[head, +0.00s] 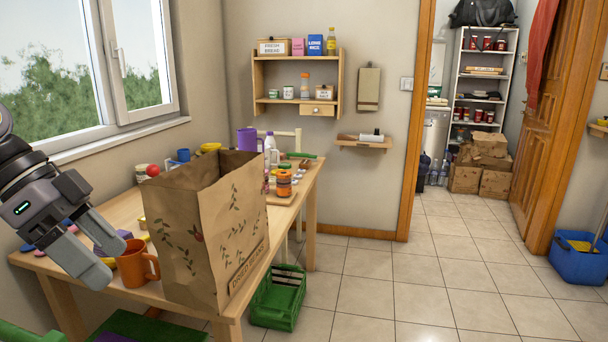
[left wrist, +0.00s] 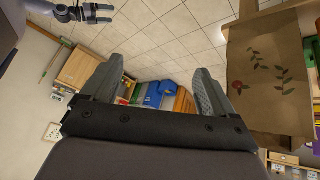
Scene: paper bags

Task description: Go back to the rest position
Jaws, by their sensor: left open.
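My left gripper (head: 108,258) is at the left of the head view, over the table's left end. Its two grey fingers are apart with nothing between them. They also stand apart and empty in the left wrist view (left wrist: 158,88). An orange mug (head: 134,264) stands close to the right of the fingertips. A large brown paper bag (head: 212,232) stands upright on the table, right of the mug. The bag also shows at the right of the left wrist view (left wrist: 265,85).
The tiled floor (head: 400,270) beyond is clear up to the doorway.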

